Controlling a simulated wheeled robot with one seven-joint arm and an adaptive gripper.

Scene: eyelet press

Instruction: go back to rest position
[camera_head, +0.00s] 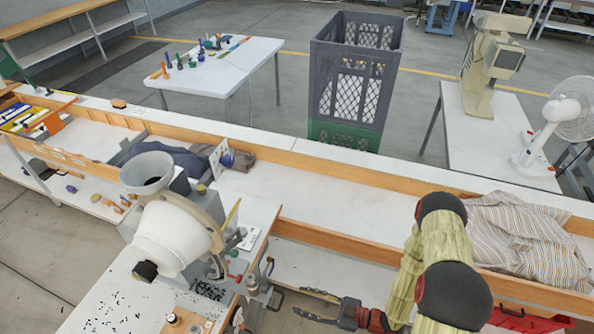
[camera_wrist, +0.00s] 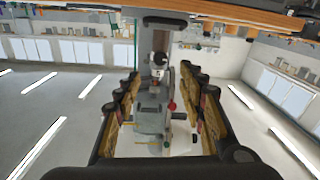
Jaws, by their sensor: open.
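My gripper (camera_head: 318,304) shows at the bottom centre of the head view, to the right of the eyelet press and in front of the bench. Its two dark fingers are spread, with nothing between them. In the wrist view my gripper (camera_wrist: 158,85) frames the press (camera_wrist: 152,115) between its open fingers; the press is seen beyond them, apart from them. My arm covers part of the bench at lower right.
The white bench (camera_head: 320,205) has wooden side boards. A striped cloth (camera_head: 520,240) lies at its right end. Behind stand a grey and green crate stack (camera_head: 352,85), a white table (camera_head: 215,75) and a fan (camera_head: 555,120). A red object (camera_head: 525,322) lies at lower right.

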